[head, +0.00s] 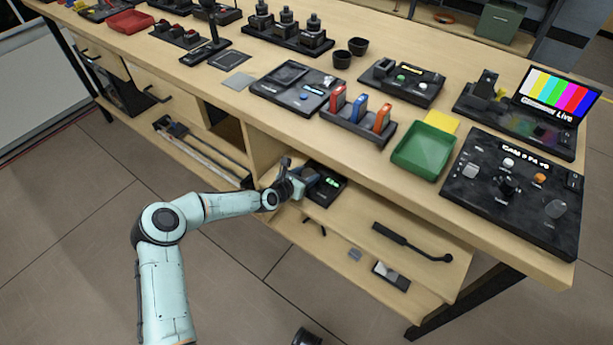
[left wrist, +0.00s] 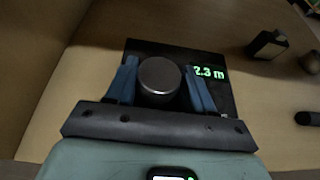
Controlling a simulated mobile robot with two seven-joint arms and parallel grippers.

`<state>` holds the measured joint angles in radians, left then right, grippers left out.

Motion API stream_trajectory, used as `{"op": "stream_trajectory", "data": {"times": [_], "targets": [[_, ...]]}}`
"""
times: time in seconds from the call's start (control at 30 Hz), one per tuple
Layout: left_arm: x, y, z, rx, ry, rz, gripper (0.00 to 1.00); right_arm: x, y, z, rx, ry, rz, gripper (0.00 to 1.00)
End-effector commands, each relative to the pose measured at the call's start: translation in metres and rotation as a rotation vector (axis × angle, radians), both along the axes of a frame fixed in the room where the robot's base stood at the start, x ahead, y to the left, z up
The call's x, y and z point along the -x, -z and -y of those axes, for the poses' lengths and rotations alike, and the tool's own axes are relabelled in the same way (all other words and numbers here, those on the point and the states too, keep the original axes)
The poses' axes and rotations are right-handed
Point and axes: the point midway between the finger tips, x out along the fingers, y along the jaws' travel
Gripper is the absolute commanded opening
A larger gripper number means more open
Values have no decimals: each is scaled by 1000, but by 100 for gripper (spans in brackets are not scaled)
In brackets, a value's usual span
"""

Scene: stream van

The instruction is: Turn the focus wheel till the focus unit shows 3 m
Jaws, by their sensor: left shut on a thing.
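The focus unit (head: 331,184) is a flat black box on the shelf under the table top, with a lit green readout. In the left wrist view its readout (left wrist: 209,72) shows 2.3 m. The focus wheel (left wrist: 159,76) is a dark round knob with a metallic rim, standing on the unit. My left gripper (left wrist: 160,82) has one blue finger on each side of the wheel and is shut on it. In the head view my left gripper (head: 300,180) reaches in under the table edge and hides the wheel.
The table top (head: 240,105) overhangs the shelf. A green tray (head: 424,150) and a control panel (head: 515,190) stand on the table above.

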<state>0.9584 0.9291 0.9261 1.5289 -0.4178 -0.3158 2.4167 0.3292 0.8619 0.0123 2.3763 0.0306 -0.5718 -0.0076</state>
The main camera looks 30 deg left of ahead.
Motion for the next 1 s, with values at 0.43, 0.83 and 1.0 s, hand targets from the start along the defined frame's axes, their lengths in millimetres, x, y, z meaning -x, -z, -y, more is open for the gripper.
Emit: {"op": "stream_trajectory", "data": {"times": [0.43,0.83,1.0], "targets": [[0,1,0,0,0,-2,78,0,0,0,-1,0,0,78],[35,-16,-5,2,-3,-3,78,-20,-28,-5,0,-7,70,78],[72,-32,-9,2,-3,-3,78,3,-42,-17,-31,-29,11,78]]}}
